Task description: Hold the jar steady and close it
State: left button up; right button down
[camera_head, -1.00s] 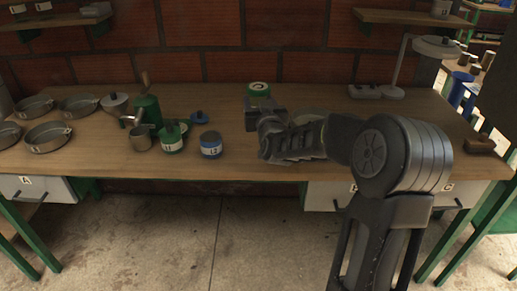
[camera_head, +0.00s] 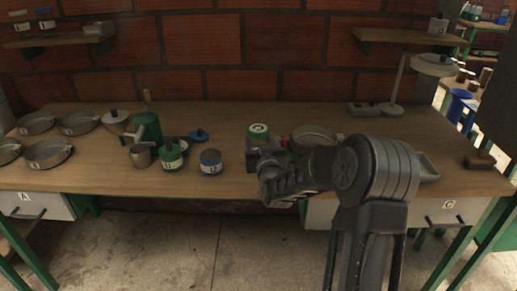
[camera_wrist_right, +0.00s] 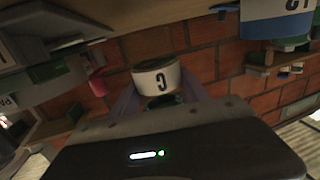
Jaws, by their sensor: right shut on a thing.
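My right gripper (camera_head: 258,148) is shut on a jar with a green top (camera_head: 258,131), right of the blue jar. In the right wrist view this held jar (camera_wrist_right: 157,78) shows a white label with a dark mark, between the two fingers. I cannot tell whether its base touches the table. A blue jar with a white label (camera_head: 210,162) stands on the table, and a similar blue jar (camera_wrist_right: 275,24) shows at the upper right of the wrist view. My left gripper is out of view.
The wooden table (camera_head: 110,185) has several metal pans (camera_head: 47,154) at left, and a green pulper (camera_head: 147,128) with a metal cup (camera_head: 141,155). A round metal pan (camera_head: 314,133) sits behind my right arm. A scale (camera_head: 376,108) stands at the back right. The front middle is clear.

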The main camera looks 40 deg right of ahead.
notch_tip(320, 180, down, 2)
jog(key=shift+f, duration=0.2)
jog(key=shift+f+b, duration=0.15)
jog(key=shift+b, duration=0.15)
jog(key=c, duration=0.6)
grip_release()
jog(key=shift+o, duration=0.2)
